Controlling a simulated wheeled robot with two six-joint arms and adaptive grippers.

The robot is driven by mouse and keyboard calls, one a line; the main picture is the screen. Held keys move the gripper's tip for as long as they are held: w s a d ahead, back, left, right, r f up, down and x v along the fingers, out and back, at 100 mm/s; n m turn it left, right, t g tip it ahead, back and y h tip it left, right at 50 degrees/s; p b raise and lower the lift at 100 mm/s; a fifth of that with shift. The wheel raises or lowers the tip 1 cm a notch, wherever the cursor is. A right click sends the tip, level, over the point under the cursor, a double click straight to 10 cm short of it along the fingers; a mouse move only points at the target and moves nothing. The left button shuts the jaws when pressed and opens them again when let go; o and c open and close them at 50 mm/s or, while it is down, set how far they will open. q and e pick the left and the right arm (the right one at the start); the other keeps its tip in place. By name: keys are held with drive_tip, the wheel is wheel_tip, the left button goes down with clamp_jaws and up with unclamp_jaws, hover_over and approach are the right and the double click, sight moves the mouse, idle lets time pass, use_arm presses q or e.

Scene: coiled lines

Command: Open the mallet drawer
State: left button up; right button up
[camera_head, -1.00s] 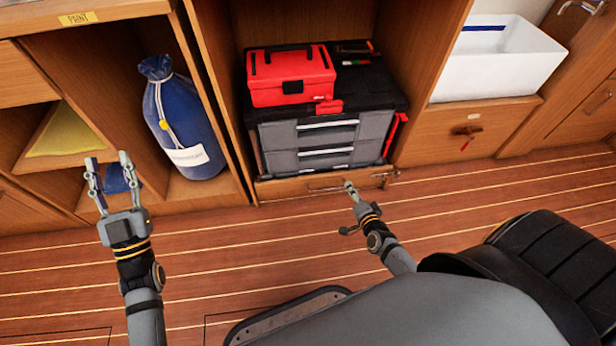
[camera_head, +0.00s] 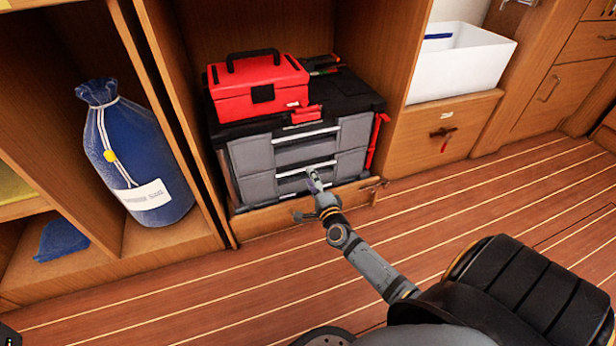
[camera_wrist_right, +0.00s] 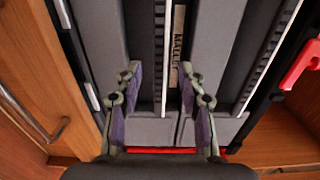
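The grey and black tool chest (camera_head: 240,160) stands in the wooden bay and has two grey drawers with pale bar handles. In the right wrist view a label reading "MALLE…" (camera_wrist_right: 178,45) marks a drawer, partly cut off. Beside it runs that drawer's pale handle (camera_wrist_right: 159,55). My right gripper (camera_head: 314,180) is at the lower drawer (camera_head: 350,163), close to its handle (camera_head: 292,173). In the right wrist view its fingers (camera_wrist_right: 160,78) are apart, with the handle and label between them; contact cannot be told. The drawers look closed. My left gripper is out of view.
A red toolbox (camera_head: 255,92) sits on top of the chest. A low wooden front (camera_head: 262,224) with a latch runs below it. A blue bag (camera_head: 140,155) stands left, a white basin (camera_head: 465,65) right. The floor (camera_head: 190,290) in front is clear.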

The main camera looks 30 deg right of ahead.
drive_tip(key=shift+b+x, duration=0.3)
drive_tip(key=shift+x, duration=1.4)
clamp_jaws()
